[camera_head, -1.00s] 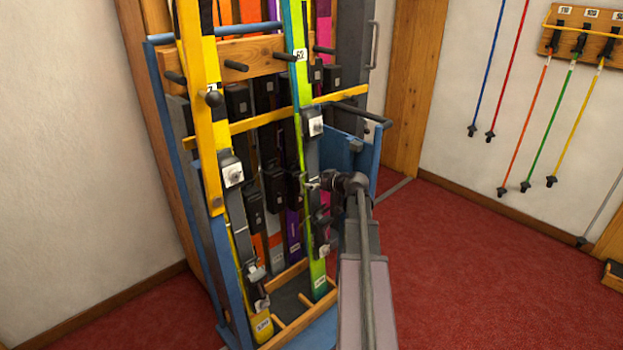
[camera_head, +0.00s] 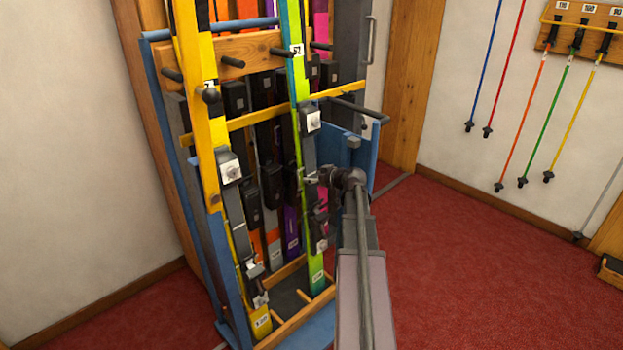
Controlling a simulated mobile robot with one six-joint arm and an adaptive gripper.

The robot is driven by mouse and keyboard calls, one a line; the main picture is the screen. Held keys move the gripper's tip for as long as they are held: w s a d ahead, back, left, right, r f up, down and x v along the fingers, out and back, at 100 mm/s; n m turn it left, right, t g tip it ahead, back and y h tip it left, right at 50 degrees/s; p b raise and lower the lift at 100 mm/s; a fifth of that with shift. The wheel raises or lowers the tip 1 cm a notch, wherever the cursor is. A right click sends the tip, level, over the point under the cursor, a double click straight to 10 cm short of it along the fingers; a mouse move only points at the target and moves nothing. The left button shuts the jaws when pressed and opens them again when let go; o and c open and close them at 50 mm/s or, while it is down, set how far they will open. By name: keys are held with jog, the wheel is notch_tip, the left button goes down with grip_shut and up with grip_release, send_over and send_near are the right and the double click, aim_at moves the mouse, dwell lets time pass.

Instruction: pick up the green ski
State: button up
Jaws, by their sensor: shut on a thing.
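The green ski (camera_head: 298,82) stands nearly upright at the front of the blue and wooden rack. It is yellow-green with a blue edge, a white number label near the top and dark bindings along its middle. Its lower end (camera_head: 316,272) is in the rack's bottom tray. My gripper (camera_head: 312,178) reaches in from the right at the ski's binding section, about mid-height. It is shut on the ski there. The fingertips are small and partly hidden by dark binding parts.
A yellow ski (camera_head: 198,100) stands at the rack's left front. More skis with black bindings (camera_head: 272,185) stand behind. A wooden rail with dark pegs (camera_head: 232,62) and a yellow bar (camera_head: 235,122) cross the rack. Poles (camera_head: 520,110) hang at right. Red floor (camera_head: 450,270) is clear.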

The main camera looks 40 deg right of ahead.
aim_at(318, 129)
jog(key=shift+r+p, duration=8.7)
jog(key=shift+r, duration=0.15)
jog(key=shift+s, duration=0.1)
jog(key=s+d, duration=0.2)
jog(key=s, duration=2.1)
jog(key=shift+s, duration=0.4)
jog(key=shift+r, duration=0.1)
jog(key=shift+r, duration=0.1)
